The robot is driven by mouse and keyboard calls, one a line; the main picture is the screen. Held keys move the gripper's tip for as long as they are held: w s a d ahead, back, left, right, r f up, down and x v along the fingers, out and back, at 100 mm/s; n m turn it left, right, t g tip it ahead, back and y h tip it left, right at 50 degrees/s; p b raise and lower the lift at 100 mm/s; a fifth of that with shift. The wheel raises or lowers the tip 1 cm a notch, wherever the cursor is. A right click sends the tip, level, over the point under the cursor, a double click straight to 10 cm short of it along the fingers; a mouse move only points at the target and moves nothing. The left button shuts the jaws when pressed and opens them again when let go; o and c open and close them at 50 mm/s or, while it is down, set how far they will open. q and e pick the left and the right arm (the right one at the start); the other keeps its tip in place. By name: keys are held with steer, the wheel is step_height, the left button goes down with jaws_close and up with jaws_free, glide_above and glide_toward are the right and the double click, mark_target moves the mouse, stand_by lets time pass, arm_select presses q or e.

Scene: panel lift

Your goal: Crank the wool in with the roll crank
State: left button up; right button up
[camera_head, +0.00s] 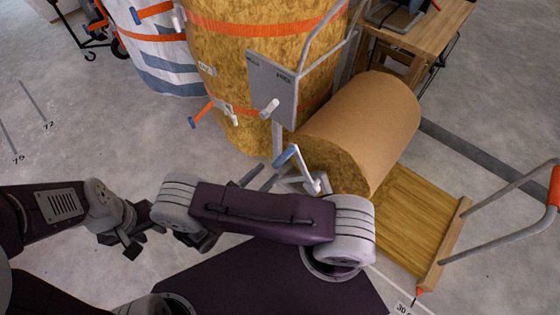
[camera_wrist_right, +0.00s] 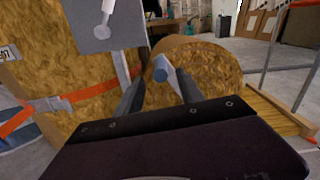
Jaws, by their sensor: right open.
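The wool roll (camera_head: 375,115) lies on its side right of centre, brown outside with a fibrous yellow end face. The roll crank, with a blue handle (camera_head: 286,155) and pale arm (camera_head: 307,172), is at its near end.
A tall wool bale (camera_head: 225,50) with orange straps stands behind. A grey panel (camera_head: 272,88) with a white knob stands close above the crank. A wooden platform (camera_head: 405,215) and an orange-gripped rail (camera_head: 510,232) are at right.

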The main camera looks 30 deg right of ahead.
mark_target(280, 160)
steer(key=b+x, duration=0.2)
steer(key=x, duration=0.4)
steer(key=shift+w+d+f, duration=0.1)
steer(key=shift+d+f, duration=0.05)
steer(key=shift+d, duration=0.1)
steer(key=shift+w+d, duration=0.15)
steer(key=shift+d, duration=0.2)
jaws_close()
stand_by(0.7)
